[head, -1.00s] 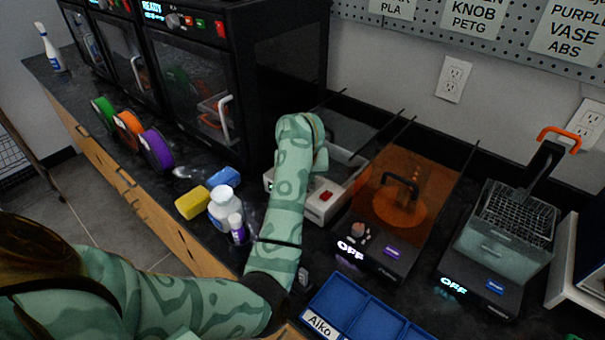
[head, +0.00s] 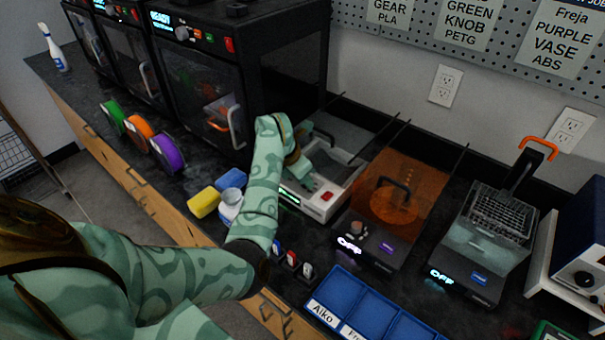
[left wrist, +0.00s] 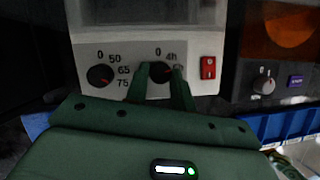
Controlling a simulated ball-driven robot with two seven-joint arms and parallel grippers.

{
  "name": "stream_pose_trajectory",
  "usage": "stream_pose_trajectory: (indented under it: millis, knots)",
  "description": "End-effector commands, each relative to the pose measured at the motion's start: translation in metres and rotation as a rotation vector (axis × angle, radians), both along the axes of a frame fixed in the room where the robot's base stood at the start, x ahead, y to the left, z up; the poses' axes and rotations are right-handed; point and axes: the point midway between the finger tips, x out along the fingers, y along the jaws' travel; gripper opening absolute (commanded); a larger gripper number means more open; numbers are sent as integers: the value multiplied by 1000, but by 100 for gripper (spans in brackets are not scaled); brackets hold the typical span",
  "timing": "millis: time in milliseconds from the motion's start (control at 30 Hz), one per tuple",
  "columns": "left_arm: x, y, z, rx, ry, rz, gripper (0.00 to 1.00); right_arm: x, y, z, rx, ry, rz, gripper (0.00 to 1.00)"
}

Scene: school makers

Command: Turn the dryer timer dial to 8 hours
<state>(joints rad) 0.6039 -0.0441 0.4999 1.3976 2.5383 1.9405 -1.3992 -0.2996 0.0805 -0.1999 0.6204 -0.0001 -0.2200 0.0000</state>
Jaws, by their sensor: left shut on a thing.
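The white filament dryer (head: 338,203) stands on the dark bench in the head view, with a red switch on its front. In the left wrist view its front panel (left wrist: 125,52) carries two black dials. The timer dial (left wrist: 161,76) is the right one, marked 0, 4h and a lower mark that is partly covered. The temperature dial (left wrist: 99,76) is left of it, marked 0, 50, 65 and 75. My left gripper (left wrist: 161,72) is shut on the timer dial, one green finger on each side. The fingers hide part of it, and its exact setting is hard to read. My right gripper is out of view.
An orange-lidded device (head: 398,205) stands right of the dryer, and a basket unit (head: 495,225) farther right. Blue trays (head: 340,292) lie in front. A yellow sponge (head: 204,202) and a white bottle (head: 230,205) are left of my arm. A black printer (head: 200,90) stands behind.

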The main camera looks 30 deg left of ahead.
Motion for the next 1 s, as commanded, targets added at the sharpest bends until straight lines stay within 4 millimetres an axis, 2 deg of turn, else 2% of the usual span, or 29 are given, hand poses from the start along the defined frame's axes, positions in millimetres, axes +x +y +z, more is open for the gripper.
stream_pose_trajectory:
  millis: [200, 600, 1000]
  knots:
    - [0, 2, 1, -4, 4, -202, 2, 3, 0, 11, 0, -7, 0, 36]
    - [3, 3, 0, -3, 3, -545, 2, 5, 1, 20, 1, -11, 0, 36]
    - [4, 4, -1, -3, 4, -726, 2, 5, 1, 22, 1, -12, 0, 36]
